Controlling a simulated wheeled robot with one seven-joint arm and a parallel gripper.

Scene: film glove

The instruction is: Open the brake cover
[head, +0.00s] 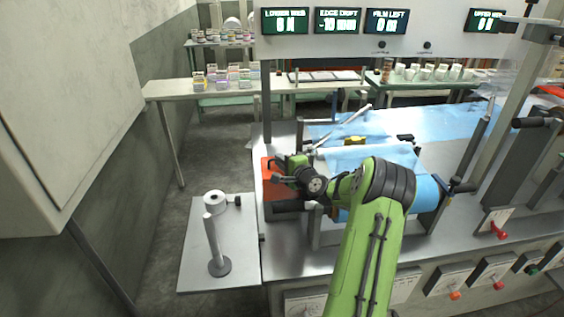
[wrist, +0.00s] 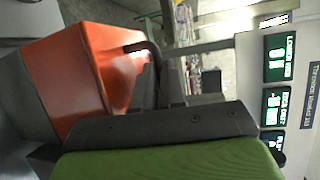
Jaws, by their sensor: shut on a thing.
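The brake cover looks like the orange box-like part (head: 269,188) at the left end of the machine in the head view. It fills the left of the wrist view (wrist: 80,80), where a dark curved handle (wrist: 145,52) stands beside it. My gripper (head: 280,170), green and black, is at the orange cover's upper right side. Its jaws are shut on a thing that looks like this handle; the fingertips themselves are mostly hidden. I cannot tell for certain whether the cover is lifted.
A blue film roll (head: 425,192) and film sheet lie on the machine to the right. A low side table (head: 190,265) with a post and a white roll stands at left. Green readout screens (head: 337,21) hang above. Free floor lies behind the side table.

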